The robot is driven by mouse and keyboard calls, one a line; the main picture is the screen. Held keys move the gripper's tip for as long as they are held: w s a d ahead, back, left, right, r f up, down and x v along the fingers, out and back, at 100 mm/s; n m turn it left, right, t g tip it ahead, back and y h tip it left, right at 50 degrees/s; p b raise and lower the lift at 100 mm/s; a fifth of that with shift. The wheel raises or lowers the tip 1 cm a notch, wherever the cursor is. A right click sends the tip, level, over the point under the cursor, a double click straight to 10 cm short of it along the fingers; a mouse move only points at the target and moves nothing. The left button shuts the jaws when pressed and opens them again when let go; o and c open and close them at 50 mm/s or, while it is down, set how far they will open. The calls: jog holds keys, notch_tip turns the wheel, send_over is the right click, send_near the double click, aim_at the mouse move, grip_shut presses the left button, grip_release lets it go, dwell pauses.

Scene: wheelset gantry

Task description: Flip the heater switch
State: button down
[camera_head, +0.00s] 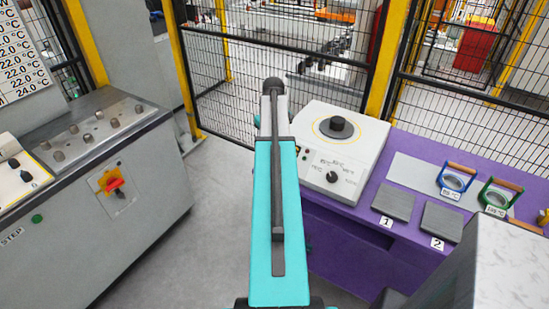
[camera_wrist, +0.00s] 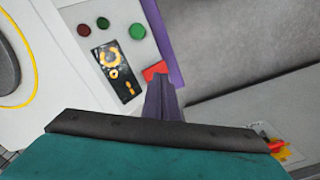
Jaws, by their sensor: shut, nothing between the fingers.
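The heater is a white box (camera_head: 340,150) on the purple bench, with a dark round knob and temperature marks. In the wrist view its white panel (camera_wrist: 75,55) carries red and green round buttons and a black label (camera_wrist: 117,72) with yellow symbols. A red switch (camera_wrist: 153,69) sits at the panel's edge beside the label, partly covered by my gripper. My gripper (camera_wrist: 162,82) is shut and empty, its tips at the red switch; I cannot tell whether they touch it. In the head view my arm hides the gripper.
Grey plates marked 1 (camera_head: 394,203) and 2 (camera_head: 441,222) lie on the purple bench (camera_head: 345,240) right of the heater. A grey cabinet (camera_head: 110,215) with a red-and-yellow rotary switch (camera_head: 115,187) stands left. Black mesh fencing (camera_head: 250,75) closes the back. Grey floor lies between cabinet and bench.

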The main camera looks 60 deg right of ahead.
notch_tip(320, 180, up, 4)
jog(key=shift+f+p, duration=0.1)
jog(key=shift+p, duration=0.95)
